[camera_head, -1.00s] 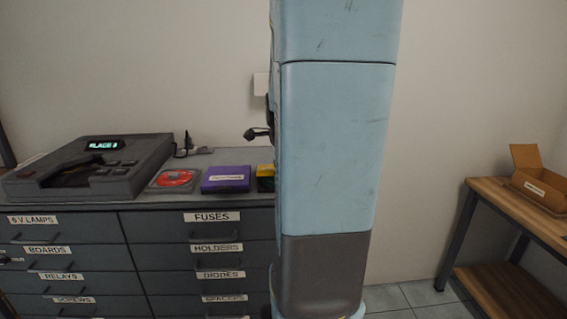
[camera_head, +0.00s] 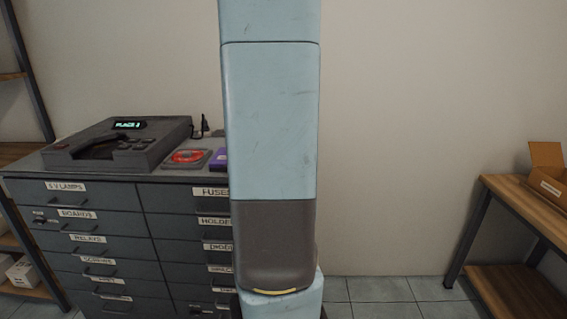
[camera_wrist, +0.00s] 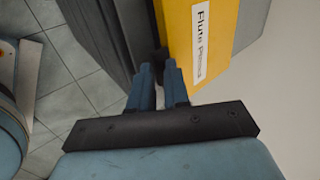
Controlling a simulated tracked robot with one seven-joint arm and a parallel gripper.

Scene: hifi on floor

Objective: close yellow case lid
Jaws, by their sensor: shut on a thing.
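The yellow case (camera_wrist: 205,45) shows in the wrist view at the top middle, with a white label on its face. My gripper (camera_wrist: 160,75) is at its left edge, and the two blue fingers are close together there. In the head view the yellow case is hidden behind my arm. I cannot tell how far its lid is open.
A wooden bench (camera_head: 525,200) with a cardboard box (camera_head: 548,175) stands at right. Shelving (camera_head: 22,150) stands at left. Tiled floor between cabinet and bench is clear.

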